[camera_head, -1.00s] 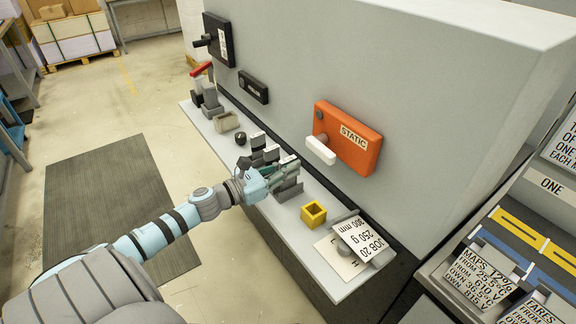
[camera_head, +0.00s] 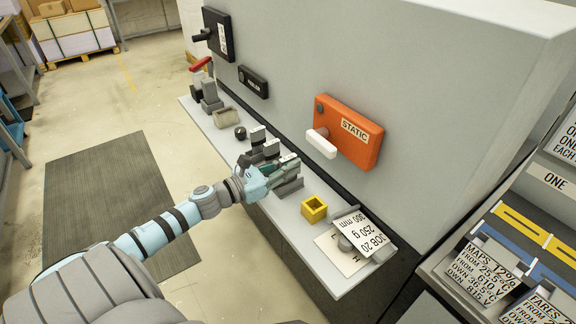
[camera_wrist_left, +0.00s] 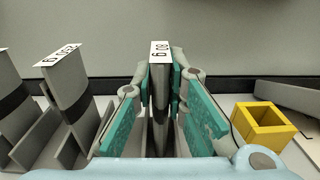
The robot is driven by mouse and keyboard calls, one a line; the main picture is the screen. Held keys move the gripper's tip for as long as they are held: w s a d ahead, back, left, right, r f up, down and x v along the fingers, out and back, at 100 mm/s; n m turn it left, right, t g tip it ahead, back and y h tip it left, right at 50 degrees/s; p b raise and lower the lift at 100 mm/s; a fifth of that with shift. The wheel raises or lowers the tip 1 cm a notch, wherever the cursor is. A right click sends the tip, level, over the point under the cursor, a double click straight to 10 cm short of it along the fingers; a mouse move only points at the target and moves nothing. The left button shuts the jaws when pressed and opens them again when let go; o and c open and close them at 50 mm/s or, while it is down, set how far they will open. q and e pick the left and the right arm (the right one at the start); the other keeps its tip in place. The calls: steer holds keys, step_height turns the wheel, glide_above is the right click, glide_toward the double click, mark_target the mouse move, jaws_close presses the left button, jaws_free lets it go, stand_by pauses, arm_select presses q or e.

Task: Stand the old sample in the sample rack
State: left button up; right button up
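My left gripper (camera_head: 284,165) reaches over the shelf at the near end of a row of grey blocks. In the left wrist view its teal finger pads (camera_wrist_left: 160,95) stand on both sides of an upright grey slab labelled "80 g" (camera_wrist_left: 160,52). The pads are very close to the slab; I cannot tell whether they press on it. A similar slab (camera_wrist_left: 62,78), its label ending in "50 g", stands to the left. I cannot identify the old sample or the sample rack for certain. My right gripper is not in view.
A yellow open box (camera_head: 314,209) stands just right of the gripper. A "JOB 20, 250 g, 300 mm" card (camera_head: 366,236) is at the shelf's right end. An orange "STATIC" box (camera_head: 348,131) with a white handle juts from the machine above. The dark floor mat (camera_head: 100,195) is clear.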

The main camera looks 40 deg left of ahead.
arm_select(q)
steer(key=o, duration=0.5)
steer(key=shift+s, duration=0.15)
steer(key=v, duration=0.6)
steer(key=shift+s, duration=0.1)
steer(key=shift+s+a, duration=0.2)
steer(key=shift+s, duration=0.35)
